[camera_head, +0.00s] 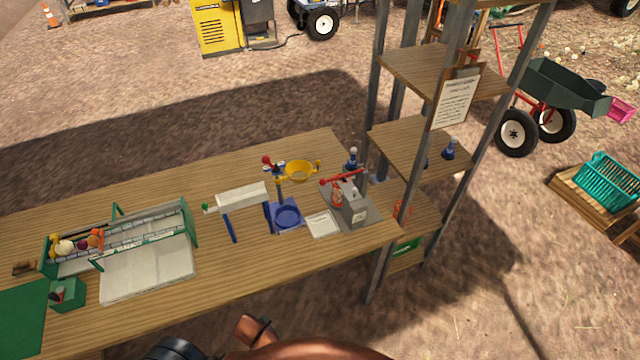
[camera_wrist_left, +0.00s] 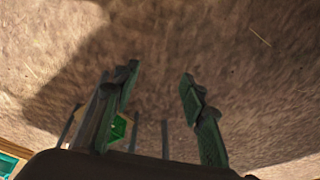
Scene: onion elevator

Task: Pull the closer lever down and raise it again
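A red lever (camera_head: 342,177) sits on a grey box-shaped device (camera_head: 353,204) near the right end of the wooden table. It lies close to level, with a slight tilt. A second red-knobbed part (camera_head: 267,160) stands beside a yellow bowl (camera_head: 299,171) to its left. I cannot tell for sure which part is the closer lever. My left gripper (camera_wrist_left: 160,75) shows in the left wrist view, its two green-padded fingers apart with nothing between them. It is away from the devices, with bare ground behind it. My right gripper is not in view.
A metal-post shelf (camera_head: 405,140) stands at the table's right end. Open ground (camera_head: 500,270) lies to the right.

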